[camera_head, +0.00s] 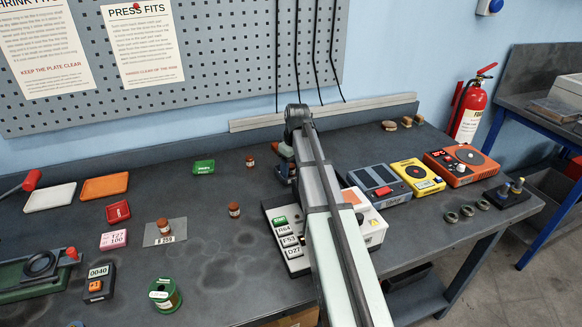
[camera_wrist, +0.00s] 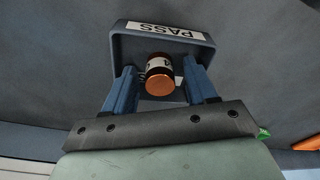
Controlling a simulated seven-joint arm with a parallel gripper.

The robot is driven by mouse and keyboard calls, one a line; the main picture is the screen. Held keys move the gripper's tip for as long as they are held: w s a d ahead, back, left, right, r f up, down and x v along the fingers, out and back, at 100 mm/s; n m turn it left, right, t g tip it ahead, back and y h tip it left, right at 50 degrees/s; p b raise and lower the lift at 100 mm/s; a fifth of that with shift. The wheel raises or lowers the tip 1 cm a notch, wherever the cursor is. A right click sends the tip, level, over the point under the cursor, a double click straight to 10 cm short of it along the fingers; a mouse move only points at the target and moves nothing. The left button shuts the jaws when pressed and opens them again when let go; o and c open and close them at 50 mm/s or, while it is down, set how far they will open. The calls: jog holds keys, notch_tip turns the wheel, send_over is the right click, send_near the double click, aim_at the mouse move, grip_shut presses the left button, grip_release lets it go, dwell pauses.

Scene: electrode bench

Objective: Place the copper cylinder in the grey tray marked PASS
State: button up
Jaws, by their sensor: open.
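In the wrist view a copper cylinder (camera_wrist: 160,82) with a white label band lies within the outline of the grey tray (camera_wrist: 119,48), whose rim carries a white PASS label. My gripper (camera_wrist: 160,72) is open, with one blue finger on each side of the cylinder. Gaps show between the fingers and the cylinder. Whether the cylinder rests on the tray floor is hard to tell. In the head view my gripper (camera_head: 285,172) is low over the bench behind my arm, which hides most of the tray and this cylinder.
Other copper pieces stand left of my arm: one at the back (camera_head: 249,161), one nearer (camera_head: 234,210), one on a grey plate (camera_head: 164,227). A labelled block (camera_head: 289,240) and devices, including a yellow one (camera_head: 417,175), stand right.

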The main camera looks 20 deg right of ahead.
aim_at(294, 167)
notch_tip(294, 167, up, 12)
jog(key=s, duration=0.1)
jog(key=shift+s+d, duration=0.15)
jog(key=shift+d, duration=0.15)
dwell(0.5)
